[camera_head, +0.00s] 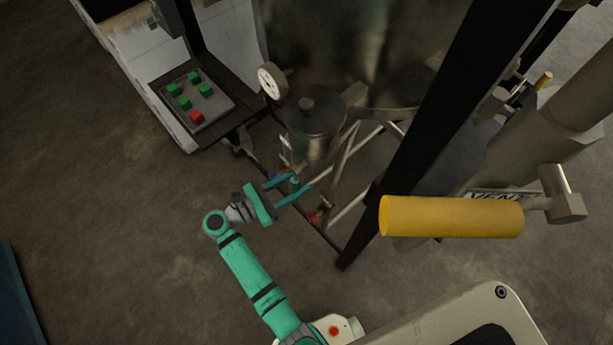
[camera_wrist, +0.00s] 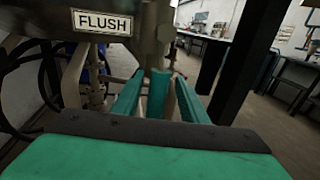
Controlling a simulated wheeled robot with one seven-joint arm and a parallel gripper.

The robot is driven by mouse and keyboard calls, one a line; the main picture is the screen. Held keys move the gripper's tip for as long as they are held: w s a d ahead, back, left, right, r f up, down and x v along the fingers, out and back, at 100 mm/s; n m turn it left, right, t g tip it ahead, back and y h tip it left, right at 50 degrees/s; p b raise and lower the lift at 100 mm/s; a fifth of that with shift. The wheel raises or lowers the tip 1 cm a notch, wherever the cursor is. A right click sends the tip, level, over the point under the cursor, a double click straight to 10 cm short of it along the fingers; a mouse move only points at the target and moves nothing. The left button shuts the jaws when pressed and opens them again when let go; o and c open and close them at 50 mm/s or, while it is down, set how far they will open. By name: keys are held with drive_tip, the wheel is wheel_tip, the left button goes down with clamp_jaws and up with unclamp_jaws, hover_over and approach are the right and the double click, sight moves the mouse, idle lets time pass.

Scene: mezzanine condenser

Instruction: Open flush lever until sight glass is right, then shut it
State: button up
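The FLUSH label (camera_wrist: 102,22) is at the upper left of the wrist view, on a dark pipe-like body. A teal lever handle (camera_wrist: 158,92) hangs from a grey fitting just right of the label. My gripper (camera_wrist: 160,100) is open, with one teal finger on each side of the handle and gaps showing between. In the head view my gripper (camera_head: 297,188) reaches in low beside the frame, below a round metal vessel (camera_head: 316,130). The lever is small and partly hidden there. I cannot make out a sight glass in either view.
A yellow handle (camera_head: 450,216) by a VENT label is close at the right. A black post (camera_head: 440,120) stands beside the work spot. A white dial gauge (camera_head: 271,80) and a panel with green and red buttons (camera_head: 197,98) are behind.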

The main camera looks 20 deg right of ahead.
drive_tip(key=shift+w+d, duration=0.2)
drive_tip(key=shift+d, duration=0.65)
drive_tip(key=shift+w+d, duration=0.15)
drive_tip(key=shift+d, duration=0.65)
clamp_jaws()
drive_tip(key=shift+d, duration=0.15)
